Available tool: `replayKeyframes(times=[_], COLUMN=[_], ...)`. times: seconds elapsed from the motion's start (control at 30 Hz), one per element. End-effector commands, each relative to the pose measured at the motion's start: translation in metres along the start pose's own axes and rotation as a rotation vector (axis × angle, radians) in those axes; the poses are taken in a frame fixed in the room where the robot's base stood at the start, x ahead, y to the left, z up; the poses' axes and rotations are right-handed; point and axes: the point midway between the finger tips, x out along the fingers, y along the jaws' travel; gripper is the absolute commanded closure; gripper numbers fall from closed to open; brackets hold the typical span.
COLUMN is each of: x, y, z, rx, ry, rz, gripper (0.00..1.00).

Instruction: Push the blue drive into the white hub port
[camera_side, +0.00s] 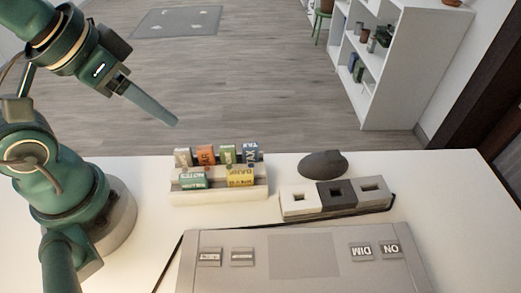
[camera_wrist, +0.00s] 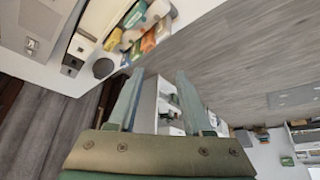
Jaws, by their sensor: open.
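The blue drive (camera_side: 251,153) stands at the right end of the back row of a light rack on the white desk. The hub has three blocks in a row, each with a dark port: white (camera_side: 298,203) at left, dark grey in the middle, light grey at right. My gripper (camera_side: 175,122) is above and behind the rack at upper left, well apart from drive and hub. In the wrist view my gripper (camera_wrist: 158,76) has its two fingers spread with nothing between them. The drives look small there, and I cannot single out the blue one surely.
The rack (camera_side: 222,192) also holds grey, orange, green, teal and yellow drives close together. A dark rounded object (camera_side: 323,164) sits behind the hub. A grey panel (camera_side: 300,262) with labelled keys lies in front. Free desk lies between rack and hub.

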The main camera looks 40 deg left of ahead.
Motion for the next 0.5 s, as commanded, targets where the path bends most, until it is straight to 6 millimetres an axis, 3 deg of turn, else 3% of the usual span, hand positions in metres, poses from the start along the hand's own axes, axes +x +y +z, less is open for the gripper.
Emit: replayKeyframes(times=[0.1, 0.13, 0.5], x=[0.0, 0.0, -0.0011], y=[0.0, 0.0, 0.0004], z=[0.0, 0.0, -0.0026], rx=[0.0, 0.0, 0.049], ry=[0.0, 0.0, 0.009], rz=[0.0, 0.0, 0.002], gripper=[0.5, 0.44, 0.44])
